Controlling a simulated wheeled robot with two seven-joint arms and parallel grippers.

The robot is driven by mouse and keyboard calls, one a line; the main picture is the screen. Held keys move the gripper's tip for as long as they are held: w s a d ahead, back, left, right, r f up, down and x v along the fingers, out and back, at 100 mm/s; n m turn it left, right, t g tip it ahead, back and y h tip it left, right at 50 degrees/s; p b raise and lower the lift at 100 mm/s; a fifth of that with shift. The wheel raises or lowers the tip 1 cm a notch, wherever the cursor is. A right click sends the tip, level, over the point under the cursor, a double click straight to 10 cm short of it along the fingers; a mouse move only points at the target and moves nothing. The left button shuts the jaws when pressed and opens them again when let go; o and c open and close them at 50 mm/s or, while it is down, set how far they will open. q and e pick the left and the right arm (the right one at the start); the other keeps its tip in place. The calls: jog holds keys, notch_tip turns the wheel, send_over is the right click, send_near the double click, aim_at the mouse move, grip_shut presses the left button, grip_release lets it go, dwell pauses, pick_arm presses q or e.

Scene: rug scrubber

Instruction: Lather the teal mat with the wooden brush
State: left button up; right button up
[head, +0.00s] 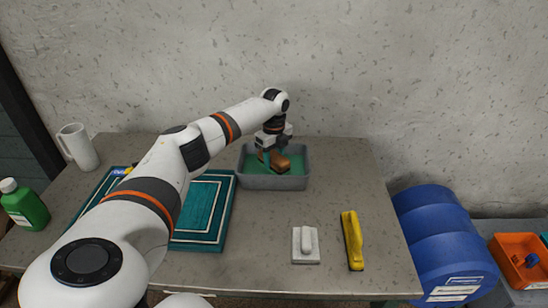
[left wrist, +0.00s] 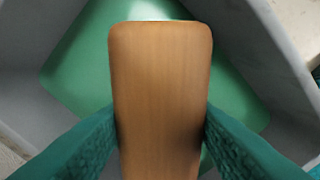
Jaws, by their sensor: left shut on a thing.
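The teal mat (head: 206,212) with white border lines lies flat on the left half of the table, partly hidden behind my left arm. The wooden brush (head: 280,162) is in or just above a grey tub (head: 273,182) at the back middle of the table. My left gripper (head: 272,154) is shut on the brush. In the left wrist view the brush's brown wooden back (left wrist: 160,80) sits between the two teal fingers, over the green contents of the tub. The bristles are hidden. My right gripper does not show.
A green bottle (head: 26,207) and a white jug (head: 78,147) stand at the left.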

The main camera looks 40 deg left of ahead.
pick_arm(q)
notch_tip(320, 180, up, 9)
jog(key=p, duration=0.7)
jog(key=shift+p, duration=0.3)
jog(key=shift+d, duration=0.1)
